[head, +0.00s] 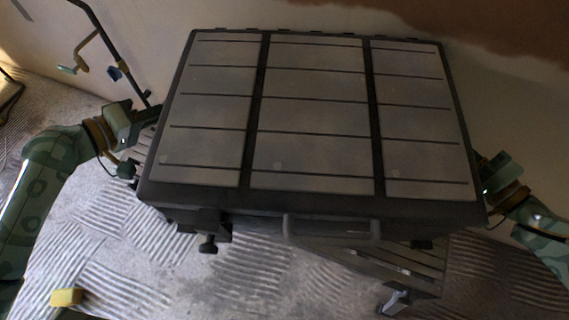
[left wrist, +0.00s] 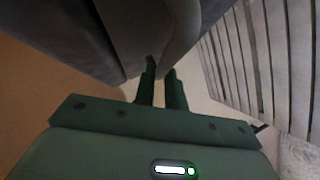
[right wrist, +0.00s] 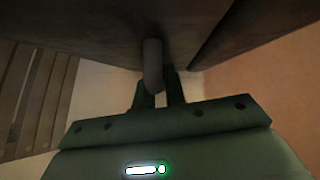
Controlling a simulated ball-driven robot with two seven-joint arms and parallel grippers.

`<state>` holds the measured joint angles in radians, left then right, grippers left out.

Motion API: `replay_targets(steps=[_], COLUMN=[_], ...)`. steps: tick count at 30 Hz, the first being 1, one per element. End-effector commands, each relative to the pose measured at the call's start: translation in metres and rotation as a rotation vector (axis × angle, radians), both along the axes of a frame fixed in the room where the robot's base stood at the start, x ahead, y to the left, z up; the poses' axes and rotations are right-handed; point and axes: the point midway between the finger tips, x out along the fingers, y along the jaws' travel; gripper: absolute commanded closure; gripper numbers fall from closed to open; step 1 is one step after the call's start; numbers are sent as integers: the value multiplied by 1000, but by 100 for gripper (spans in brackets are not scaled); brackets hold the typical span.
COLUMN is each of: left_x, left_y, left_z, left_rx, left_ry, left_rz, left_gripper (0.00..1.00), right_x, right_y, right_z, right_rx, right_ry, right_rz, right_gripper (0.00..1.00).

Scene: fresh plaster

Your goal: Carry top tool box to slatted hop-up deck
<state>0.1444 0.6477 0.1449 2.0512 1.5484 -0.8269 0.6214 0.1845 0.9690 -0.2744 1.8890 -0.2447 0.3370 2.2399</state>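The tool box (head: 315,120), dark with a pale grey panelled lid, fills the middle of the head view. It has a front handle (head: 335,232). My left gripper (head: 155,112) is at its left side; in the left wrist view its fingers (left wrist: 162,85) are close together at a grey side handle (left wrist: 180,35). My right gripper (head: 482,165) is at the right side; in the right wrist view its fingers (right wrist: 160,92) flank a side handle (right wrist: 153,65). The slatted hop-up deck (head: 400,262) shows below the box, mostly hidden; its slats also show in the left wrist view (left wrist: 245,55).
A yellow block (head: 66,297) lies on the ridged, pale floor at front left. A dark bent rail (head: 100,40) with small blue and pale pieces stands at back left. A plastered wall (head: 500,60) rises close behind the box. Floor is open at front left.

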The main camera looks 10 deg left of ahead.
Motion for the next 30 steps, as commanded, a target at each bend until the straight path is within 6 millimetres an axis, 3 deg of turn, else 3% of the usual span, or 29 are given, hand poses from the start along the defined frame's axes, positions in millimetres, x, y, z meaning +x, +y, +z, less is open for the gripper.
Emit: replay_targets(steps=[1, 2, 3, 15, 19, 30], left_x=[1, 1, 1, 0, 0, -5], left_y=[2, 2, 2, 0, 0, 4], left_z=[1, 1, 1, 1, 0, 2], left_rx=[3, 2, 2, -1, 0, 1], left_ry=[-1, -2, -2, -1, -1, 1], left_rz=[5, 5, 5, 0, 1, 1], left_gripper=[77, 68, 66, 66, 30, 30], right_x=[1, 1, 1, 1, 1, 0], right_y=[-2, -2, -2, 0, 0, 1], right_z=[0, 0, 1, 2, 2, 2], right_rx=[-4, -3, -3, 1, 1, 2], right_ry=[0, 0, 0, -4, -4, -4], right_rz=[-4, -4, -4, 0, 0, 2], right_gripper=[76, 68, 66, 66, 66, 66])
